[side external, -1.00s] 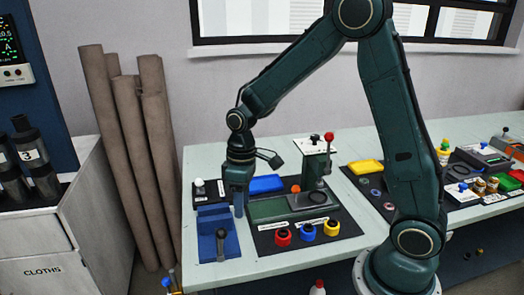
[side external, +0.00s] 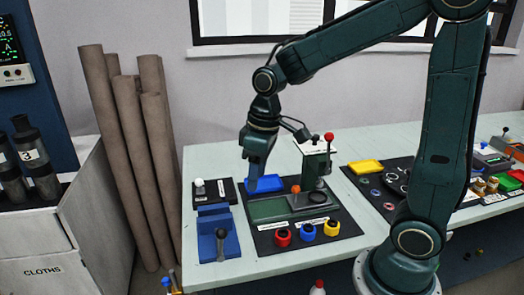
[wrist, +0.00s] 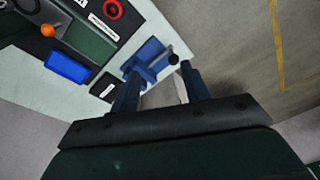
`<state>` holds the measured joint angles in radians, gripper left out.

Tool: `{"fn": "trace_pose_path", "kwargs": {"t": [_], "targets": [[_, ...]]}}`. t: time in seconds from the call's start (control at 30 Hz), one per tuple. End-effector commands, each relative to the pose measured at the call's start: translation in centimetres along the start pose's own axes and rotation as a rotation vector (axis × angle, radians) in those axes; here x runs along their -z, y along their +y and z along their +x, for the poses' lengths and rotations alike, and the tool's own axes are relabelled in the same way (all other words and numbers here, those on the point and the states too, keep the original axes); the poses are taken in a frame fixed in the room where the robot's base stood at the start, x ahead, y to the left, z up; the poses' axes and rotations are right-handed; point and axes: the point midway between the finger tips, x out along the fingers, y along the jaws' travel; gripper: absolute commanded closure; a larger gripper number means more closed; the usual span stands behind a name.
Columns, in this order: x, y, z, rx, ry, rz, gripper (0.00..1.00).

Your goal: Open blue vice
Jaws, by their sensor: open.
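The blue vice (side external: 216,228) stands at the left front corner of the bench. Its dark handle with a round knob (side external: 221,236) is at its front. The vice also shows in the wrist view (wrist: 150,60), beyond my fingertips, with the handle knob (wrist: 173,59) close to the right finger's tip. My gripper (side external: 254,184) is above the bench, behind and to the right of the vice, apart from it. In the wrist view my gripper's fingers (wrist: 158,76) are spread with nothing between them. I cannot tell whether the vice jaws are open or closed.
A green fixture (side external: 268,210) with a lever stand (side external: 316,165) is right of the vice. A blue tray (side external: 264,184) lies below my gripper. Red, blue and yellow caps (side external: 307,232) sit at the front. Tall brown rolls (side external: 155,180) stand left of the bench.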

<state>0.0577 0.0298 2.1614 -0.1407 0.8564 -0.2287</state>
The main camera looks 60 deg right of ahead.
Motion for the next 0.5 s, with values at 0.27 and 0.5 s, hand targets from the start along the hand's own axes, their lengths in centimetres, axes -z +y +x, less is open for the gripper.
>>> {"fn": "trace_pose_path", "kwargs": {"t": [0.27, 0.5], "targets": [[-1.5, -0.6, -2.1, -0.027, 0.048, 0.029, 0.54], [-2.9, -1.1, -3.6, -0.049, 0.088, 0.058, 0.54]]}}
